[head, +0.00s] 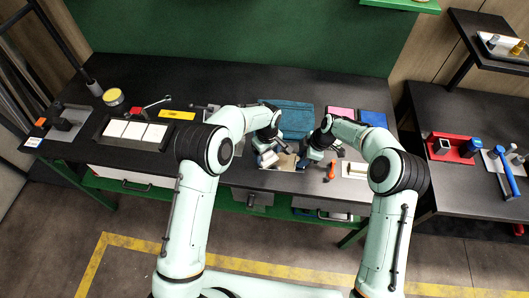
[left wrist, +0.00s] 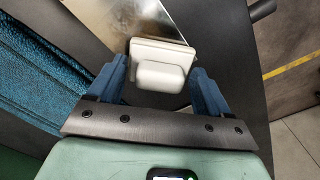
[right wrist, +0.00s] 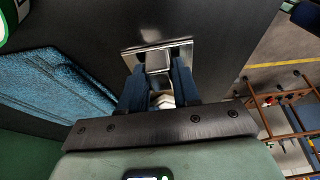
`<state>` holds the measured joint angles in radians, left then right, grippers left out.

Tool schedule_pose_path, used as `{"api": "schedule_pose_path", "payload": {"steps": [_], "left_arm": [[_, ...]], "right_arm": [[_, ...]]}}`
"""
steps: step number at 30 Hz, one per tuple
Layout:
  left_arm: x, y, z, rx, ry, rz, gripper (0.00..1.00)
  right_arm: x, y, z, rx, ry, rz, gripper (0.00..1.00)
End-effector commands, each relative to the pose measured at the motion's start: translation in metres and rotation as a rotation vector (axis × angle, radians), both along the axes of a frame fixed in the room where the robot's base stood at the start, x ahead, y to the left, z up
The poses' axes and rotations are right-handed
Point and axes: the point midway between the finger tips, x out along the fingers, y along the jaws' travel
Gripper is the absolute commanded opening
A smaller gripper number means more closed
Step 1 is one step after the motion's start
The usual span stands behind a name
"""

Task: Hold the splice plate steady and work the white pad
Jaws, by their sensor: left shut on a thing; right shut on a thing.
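The splice plate (head: 284,161) is a flat metallic plate near the front edge of the dark bench. The white pad (left wrist: 160,72), a white block on a wider pale base, is at the plate's end in the left wrist view. In the head view the pad (head: 268,158) is at the plate's left. My left gripper (left wrist: 158,72) is shut on the pad's block. My right gripper (right wrist: 159,76) is shut on a small block at the plate, whose shiny surface (right wrist: 184,52) shows beyond the fingers. The pad's underside is hidden.
A folded blue towel (head: 288,116) lies behind both grippers. An orange-handled tool (head: 332,170) and a pale tray (head: 348,170) are close to the right gripper. A black tray (head: 101,136) of white tiles is at left. The bench's front edge is close.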

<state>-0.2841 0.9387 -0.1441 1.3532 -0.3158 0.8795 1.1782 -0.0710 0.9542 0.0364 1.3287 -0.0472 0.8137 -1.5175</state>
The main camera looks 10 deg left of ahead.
Motion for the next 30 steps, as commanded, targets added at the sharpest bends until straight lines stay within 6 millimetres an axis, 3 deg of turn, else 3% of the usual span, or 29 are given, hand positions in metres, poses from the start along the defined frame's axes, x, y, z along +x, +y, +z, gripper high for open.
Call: {"api": "schedule_pose_path", "payload": {"steps": [13, 15, 30], "left_arm": [[0.001, -0.037, 0.003, -0.001, 0.001, -0.001, 0.50], [0.002, -0.037, 0.022, -0.003, -0.004, -0.001, 0.50], [0.002, -0.036, 0.066, -0.002, -0.001, 0.000, 0.50]], "right_arm": [[0.000, 0.001, 0.000, 0.001, -0.001, 0.001, 0.00], [0.000, 0.001, 0.000, 0.001, -0.001, 0.001, 0.00], [0.000, 0.000, 0.000, 0.001, 0.000, 0.000, 0.00]]}}
